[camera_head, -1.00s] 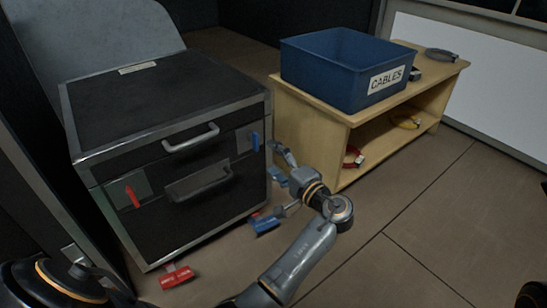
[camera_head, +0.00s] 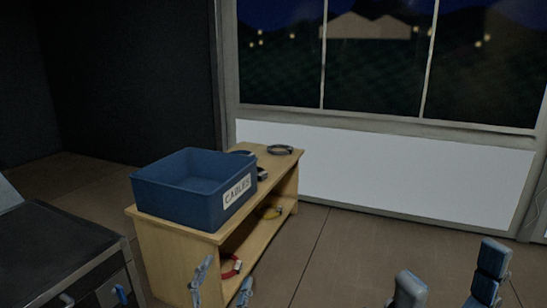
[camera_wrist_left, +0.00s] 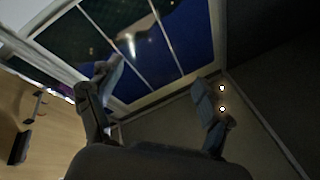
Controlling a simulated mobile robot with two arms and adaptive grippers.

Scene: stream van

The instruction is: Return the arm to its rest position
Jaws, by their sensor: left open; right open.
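My left gripper (camera_head: 225,274) shows at the bottom of the head view, its two grey fingers pointing up and apart, with nothing between them. In the picture it lies in front of the wooden shelf's lower part. The left wrist view also shows my left gripper (camera_wrist_left: 155,85) open and empty, with the window and floor beyond. My right gripper (camera_head: 450,270) is at the bottom right of the head view, its fingers spread and empty. The arm links below both grippers are out of the head view.
A blue CABLES bin (camera_head: 180,205) stands on a wooden shelf (camera_head: 172,252) with coiled cables, including a grey coil (camera_head: 279,150) on top. A black case (camera_head: 45,250) with a blue latch is at lower left. Floor (camera_head: 340,255) right of the shelf is clear.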

